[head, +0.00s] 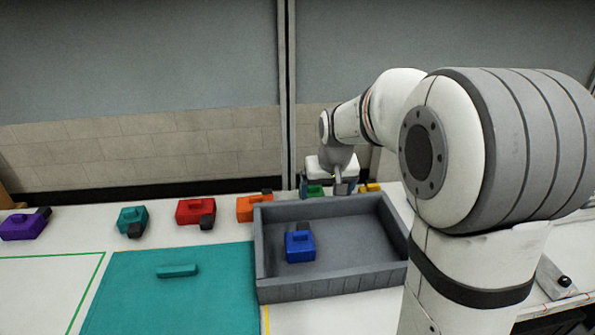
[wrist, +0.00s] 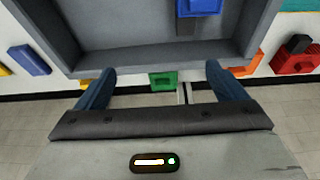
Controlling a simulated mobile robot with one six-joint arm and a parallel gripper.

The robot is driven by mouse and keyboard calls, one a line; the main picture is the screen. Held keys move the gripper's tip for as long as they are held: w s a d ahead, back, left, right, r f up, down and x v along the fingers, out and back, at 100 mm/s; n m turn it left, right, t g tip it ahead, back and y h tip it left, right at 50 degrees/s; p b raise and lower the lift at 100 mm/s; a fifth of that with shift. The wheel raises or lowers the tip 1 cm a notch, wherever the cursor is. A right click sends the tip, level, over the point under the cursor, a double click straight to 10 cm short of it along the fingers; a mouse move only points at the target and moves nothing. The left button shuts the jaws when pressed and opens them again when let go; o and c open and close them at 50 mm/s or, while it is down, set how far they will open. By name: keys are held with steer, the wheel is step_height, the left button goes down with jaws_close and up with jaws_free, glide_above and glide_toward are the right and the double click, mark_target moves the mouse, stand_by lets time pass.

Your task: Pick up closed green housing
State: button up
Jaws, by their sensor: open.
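The green housing (head: 315,190) stands behind the grey tray's back wall in the head view, mostly hidden by my gripper and the tray.
The grey tray (head: 335,282) holds a blue housing (head: 299,246). Orange (head: 250,208), red (head: 196,211), teal (head: 132,221) and purple (head: 23,227) housings stand left along the table; a yellow one (head: 370,187) stands right. A teal piece (head: 177,271) lies on the teal mat (head: 200,310).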

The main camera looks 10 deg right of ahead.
steer(key=p, duration=0.1)
glide_above(312, 189)
steer(key=s, duration=0.1)
steer(key=shift+t, duration=0.4)
step_height(312, 189, down, 8)
steer(key=shift+s+r, duration=0.1)
steer(key=shift+r, duration=0.05)
steer(key=shift+w+f, duration=0.25)
steer(key=shift+f, duration=0.05)
steer(key=p+x, duration=0.1)
steer(key=x, duration=0.6)
steer(key=shift+s+d+f+p, duration=0.15)
steer(key=shift+f+p, duration=0.1)
steer(key=shift+p, duration=0.15)
steer(key=shift+c, duration=0.4)
steer(key=c, duration=1.1)
